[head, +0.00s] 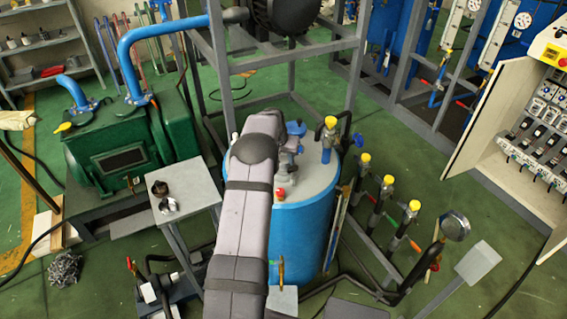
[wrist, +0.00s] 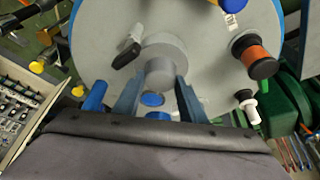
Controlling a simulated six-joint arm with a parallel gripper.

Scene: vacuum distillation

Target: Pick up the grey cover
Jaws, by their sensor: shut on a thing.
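The grey cover (wrist: 160,58) is a short round grey piece at the middle of the pale tank lid (wrist: 205,80) in the wrist view. My gripper (wrist: 159,80) has one blue finger on each side of its lower grey part and is shut on it. The cover appears to be still at the lid; I cannot tell whether there is a gap beneath it. In the head view my arm reaches over the blue tank (head: 302,240) and hides much of the lid, so the grip is not clear there.
Around the cover stand a black-handled valve (wrist: 126,54), an orange-and-black fitting (wrist: 255,58) and a white fitting (wrist: 248,105). A small grey table (head: 196,186) holds two small round items. Yellow-capped valves (head: 388,185) stand right of the tank. A green pump (head: 120,150) is at left.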

